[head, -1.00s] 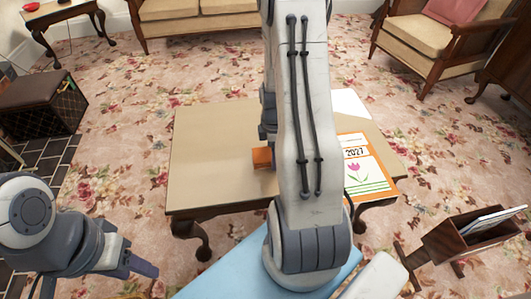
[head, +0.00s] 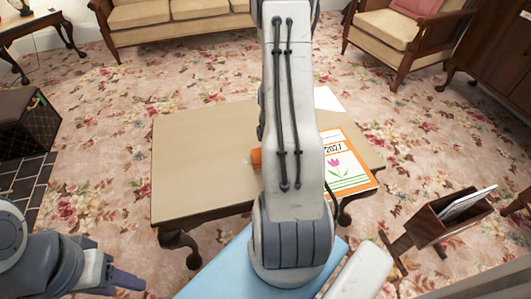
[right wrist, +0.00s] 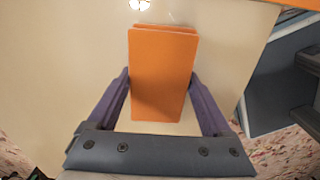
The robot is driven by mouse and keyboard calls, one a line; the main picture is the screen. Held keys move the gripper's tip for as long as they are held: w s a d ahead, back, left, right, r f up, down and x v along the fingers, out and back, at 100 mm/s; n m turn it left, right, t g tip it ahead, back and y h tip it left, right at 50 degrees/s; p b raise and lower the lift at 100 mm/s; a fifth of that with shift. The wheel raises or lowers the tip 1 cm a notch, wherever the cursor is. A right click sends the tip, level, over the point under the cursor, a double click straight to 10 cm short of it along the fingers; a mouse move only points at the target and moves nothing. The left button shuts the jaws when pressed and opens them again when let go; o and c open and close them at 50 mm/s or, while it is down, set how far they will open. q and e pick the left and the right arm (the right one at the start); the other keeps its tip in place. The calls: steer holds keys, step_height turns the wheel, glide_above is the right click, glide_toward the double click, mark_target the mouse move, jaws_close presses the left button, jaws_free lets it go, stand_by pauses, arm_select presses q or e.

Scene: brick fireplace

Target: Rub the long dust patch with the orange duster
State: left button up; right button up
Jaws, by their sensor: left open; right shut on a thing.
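The orange duster (right wrist: 162,75) is held between the two purple fingers of my right gripper (right wrist: 164,95) in the right wrist view, over the beige table top. In the head view only a small orange edge of the duster (head: 256,158) shows beside my right arm, which hides the right gripper. I cannot tell whether the duster touches the table (head: 195,150). No long dust patch can be made out clearly. A small white spot shows above the duster in the right wrist view; I cannot tell what it is. My left gripper (head: 128,284) is open and empty at the lower left.
The table's left half is clear. A wooden magazine rack (head: 450,220) stands on the floor at the right.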

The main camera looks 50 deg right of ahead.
mark_target(244, 166)
steer(key=shift+s+d+p, duration=0.25)
steer(key=shift+s+d, duration=0.3)
steer(key=shift+d, duration=0.35)
steer(key=shift+s+d+p, duration=0.2)
steer(key=shift+s+d, duration=0.4)
steer(key=shift+d, duration=0.35)
steer(key=shift+s+d+p, duration=0.25)
steer(key=shift+s+d, duration=0.3)
steer(key=shift+d, duration=0.35)
steer(key=shift+p, duration=0.35)
steer(key=shift+w+a+r+p, duration=0.1)
steer(key=shift+w+a+p, duration=0.15)
steer(key=shift+w+a, duration=0.35)
steer(key=shift+w+a+r+p, duration=0.1)
steer(key=shift+w+a+p, duration=0.15)
steer(key=shift+a, duration=0.6)
steer(key=shift+w+a+f+p, duration=0.15)
steer(key=shift+w+a, duration=0.45)
steer(key=shift+a, duration=0.35)
steer(key=shift+w+a+f+p, duration=0.15)
steer(key=shift+w+a, duration=0.4)
steer(key=shift+a, duration=0.35)
